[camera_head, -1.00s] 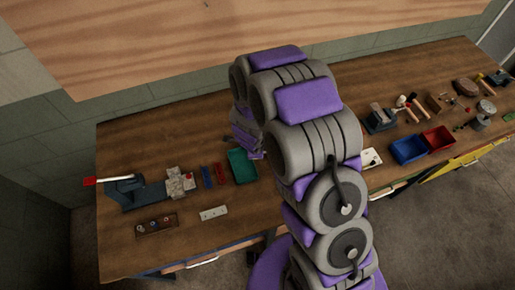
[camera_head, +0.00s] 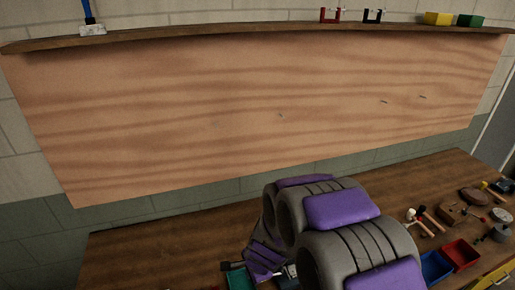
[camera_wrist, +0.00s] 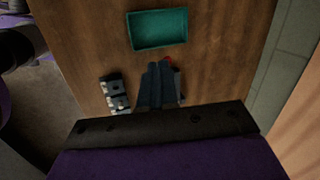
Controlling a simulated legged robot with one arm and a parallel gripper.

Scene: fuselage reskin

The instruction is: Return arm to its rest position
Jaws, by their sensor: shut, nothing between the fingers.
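My arm, in grey and purple, rises from the bottom right of the head view over the workbench (camera_head: 150,255). My gripper (camera_wrist: 160,68) shows in the wrist view with its dark fingers together and nothing held. It points down over the wooden bench top, close to a teal tray (camera_wrist: 160,30). The tray is also partly visible in the head view (camera_head: 240,281), beside the purple wrist. A bit of red shows by the fingertips. My arm hides part of the bench.
A pale block with dark spots (camera_wrist: 115,93) lies left of the fingers. Blue (camera_head: 434,268) and red (camera_head: 461,254) bins and several tools stand at the bench's right. A wooden board (camera_head: 250,110) covers the wall behind, below a shelf (camera_head: 260,40).

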